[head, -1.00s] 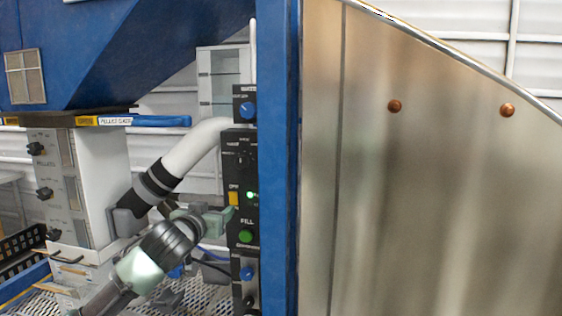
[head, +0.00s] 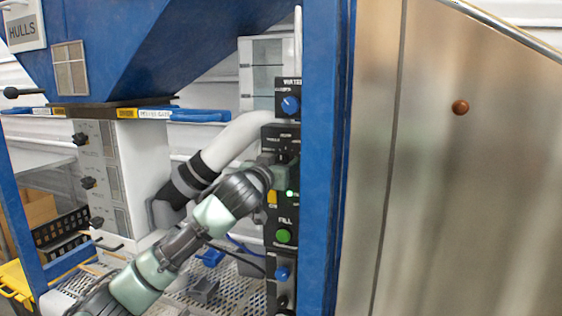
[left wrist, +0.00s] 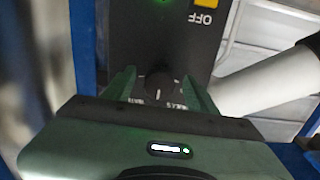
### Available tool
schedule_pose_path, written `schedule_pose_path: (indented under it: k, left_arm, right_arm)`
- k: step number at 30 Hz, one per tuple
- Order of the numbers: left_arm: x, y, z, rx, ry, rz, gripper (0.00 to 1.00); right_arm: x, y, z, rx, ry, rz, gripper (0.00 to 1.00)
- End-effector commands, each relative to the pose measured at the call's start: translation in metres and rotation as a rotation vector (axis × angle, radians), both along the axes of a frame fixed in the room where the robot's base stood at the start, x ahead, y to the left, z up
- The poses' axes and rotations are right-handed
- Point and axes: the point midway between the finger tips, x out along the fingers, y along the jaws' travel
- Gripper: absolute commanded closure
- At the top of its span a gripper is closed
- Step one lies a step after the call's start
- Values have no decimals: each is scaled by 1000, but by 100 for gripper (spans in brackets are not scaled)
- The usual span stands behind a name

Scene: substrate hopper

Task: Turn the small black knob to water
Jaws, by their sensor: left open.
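The small black knob (left wrist: 159,84) sits on the black control panel (left wrist: 150,35), which appears upside down in the left wrist view. A white pointer mark shows on the knob, with small white lettering on both sides that is partly covered. My left gripper (left wrist: 160,88) is open, with one finger on each side of the knob; I cannot tell whether they touch it. In the head view my left gripper (head: 283,172) is at the upper part of the panel (head: 285,210) and hides most of the knob. My right gripper is not in view.
A yellow OFF switch (head: 272,197), a green light and a green FILL button (head: 284,236) are below. A white pipe (head: 240,140) runs close behind my left arm. A blue post (head: 325,180) stands right of the panel.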

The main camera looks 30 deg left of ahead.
Motion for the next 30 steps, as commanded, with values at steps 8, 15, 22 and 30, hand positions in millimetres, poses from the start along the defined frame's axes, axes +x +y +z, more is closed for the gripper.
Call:
schedule_pose_path:
  k: [8,15,22,30]
  left_arm:
    - [0,0,0,0,0,0,68]
    - [0,0,0,2,0,0,100]
    - [0,0,1,50,13,0,100]
    - [0,1,3,220,55,0,100]
  right_arm:
    - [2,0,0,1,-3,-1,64]
    - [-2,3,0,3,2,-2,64]
    - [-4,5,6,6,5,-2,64]
    - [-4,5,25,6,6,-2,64]
